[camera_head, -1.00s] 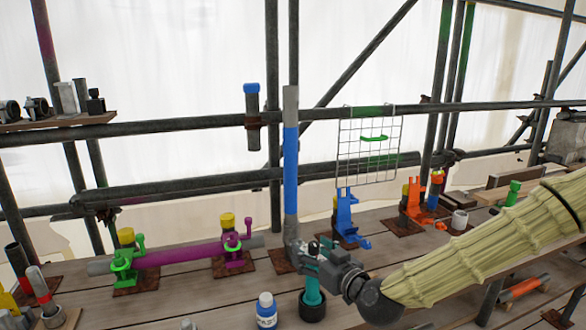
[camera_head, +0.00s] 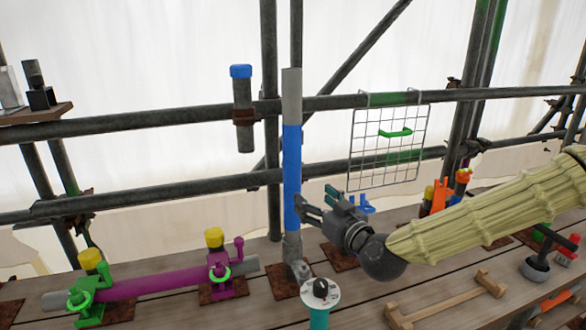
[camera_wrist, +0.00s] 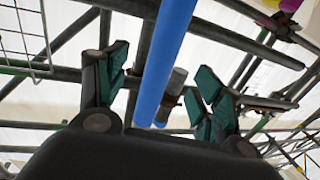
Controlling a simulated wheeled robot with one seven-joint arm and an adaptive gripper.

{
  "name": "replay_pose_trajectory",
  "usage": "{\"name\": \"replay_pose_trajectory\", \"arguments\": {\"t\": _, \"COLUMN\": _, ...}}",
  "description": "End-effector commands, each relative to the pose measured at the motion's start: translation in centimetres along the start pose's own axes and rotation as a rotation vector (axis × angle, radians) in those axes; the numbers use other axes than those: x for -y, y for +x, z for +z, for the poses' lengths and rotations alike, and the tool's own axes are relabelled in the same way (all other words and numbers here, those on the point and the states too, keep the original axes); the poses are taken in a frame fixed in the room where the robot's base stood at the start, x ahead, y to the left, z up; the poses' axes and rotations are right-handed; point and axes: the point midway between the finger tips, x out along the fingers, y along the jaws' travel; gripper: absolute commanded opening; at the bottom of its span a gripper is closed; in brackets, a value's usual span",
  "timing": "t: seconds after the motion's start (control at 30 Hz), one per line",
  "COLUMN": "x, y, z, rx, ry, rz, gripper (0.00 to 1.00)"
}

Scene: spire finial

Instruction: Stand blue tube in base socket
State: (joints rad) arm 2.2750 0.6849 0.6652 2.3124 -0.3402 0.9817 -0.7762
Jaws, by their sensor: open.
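The blue tube (camera_head: 292,180), grey at its upper end, stands upright with its lower end at the grey base socket (camera_head: 295,268). How deep it sits is hard to tell. My gripper (camera_head: 312,205) is open just right of the tube's lower blue part. In the wrist view, the blue tube (camera_wrist: 168,55) shows in the gap between the two teal-padded fingers of my gripper (camera_wrist: 155,95), with space visible on both sides. I cannot tell how far it is inside the gap.
A magenta tube (camera_head: 165,283) lies in green and magenta clamps at left. A blue-capped grey tube (camera_head: 243,110) hangs on the scaffold rail behind. A wire grid (camera_head: 388,150) hangs at right. A white-topped teal item (camera_head: 320,295) stands in front of the socket. A wooden piece (camera_head: 450,300) lies front right.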

Motion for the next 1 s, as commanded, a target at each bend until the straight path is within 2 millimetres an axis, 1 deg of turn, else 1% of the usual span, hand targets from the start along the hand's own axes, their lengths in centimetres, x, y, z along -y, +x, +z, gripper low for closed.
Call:
{"name": "replay_pose_trajectory", "arguments": {"t": 0.07, "x": 0.1, "y": -0.1, "z": -0.5, "rx": -0.006, "ry": -0.002, "rz": 0.001, "gripper": 0.67}}
{"name": "replay_pose_trajectory", "arguments": {"t": 0.17, "x": 0.1, "y": 0.4, "z": -0.8, "rx": -0.009, "ry": -0.005, "rz": 0.002, "gripper": 0.67}}
{"name": "replay_pose_trajectory", "arguments": {"t": 0.4, "x": -0.3, "y": 3.9, "z": -0.5, "rx": -0.005, "ry": -0.003, "rz": 0.005, "gripper": 0.67}}
{"name": "replay_pose_trajectory", "arguments": {"t": 0.5, "x": -0.3, "y": 5.0, "z": -0.3, "rx": -0.003, "ry": -0.002, "rz": 0.005, "gripper": 0.67}}
{"name": "replay_pose_trajectory", "arguments": {"t": 0.77, "x": -0.2, "y": 6.0, "z": -0.2, "rx": -0.004, "ry": -0.002, "rz": 0.003, "gripper": 0.67}}
{"name": "replay_pose_trajectory", "arguments": {"t": 1.0, "x": 0.2, "y": 8.0, "z": 0.0, "rx": -0.003, "ry": -0.002, "rz": 0.002, "gripper": 0.67}}
